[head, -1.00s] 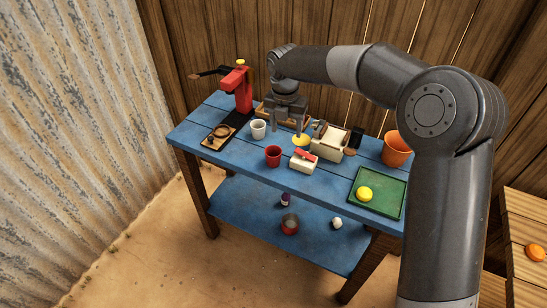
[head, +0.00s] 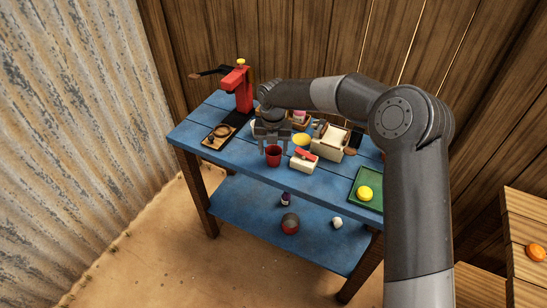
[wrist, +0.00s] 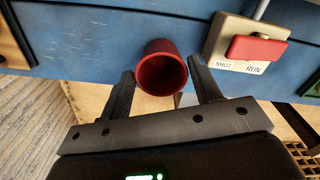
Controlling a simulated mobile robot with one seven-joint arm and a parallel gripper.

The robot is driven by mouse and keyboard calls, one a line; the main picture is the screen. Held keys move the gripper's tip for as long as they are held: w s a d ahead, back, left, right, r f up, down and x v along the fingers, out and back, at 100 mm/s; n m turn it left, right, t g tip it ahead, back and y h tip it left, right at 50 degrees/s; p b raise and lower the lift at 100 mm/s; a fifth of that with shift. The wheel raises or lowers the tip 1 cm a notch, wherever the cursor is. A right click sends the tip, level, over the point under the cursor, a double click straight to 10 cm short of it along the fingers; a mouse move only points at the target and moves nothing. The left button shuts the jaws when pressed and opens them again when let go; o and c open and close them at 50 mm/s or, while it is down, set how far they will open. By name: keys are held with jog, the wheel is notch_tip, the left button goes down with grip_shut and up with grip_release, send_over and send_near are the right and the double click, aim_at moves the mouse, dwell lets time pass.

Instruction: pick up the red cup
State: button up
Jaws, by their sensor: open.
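The red cup (head: 273,157) stands upright near the front edge of the blue table. My gripper (head: 272,148) is open just above and behind it in the head view. In the wrist view the red cup (wrist: 161,70) shows its open mouth, between and a little beyond the tips of my gripper (wrist: 165,82). The fingers stand apart on either side, and I cannot tell whether either touches the cup. The cup looks empty.
A switch box with a red lever (head: 304,160) sits close to the right of the cup; it also shows in the wrist view (wrist: 247,45). A yellow bowl (head: 301,140) stands behind. A green tray (head: 368,204) holds a yellow ball. A red press (head: 238,90) stands at left.

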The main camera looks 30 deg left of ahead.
notch_tip(320, 180, down, 4)
jog(key=shift+d+r, duration=0.1)
jog(key=shift+r, duration=0.1)
jog(key=shift+c, duration=0.6)
jog(key=c, duration=0.6)
jog(key=shift+r, duration=0.2)
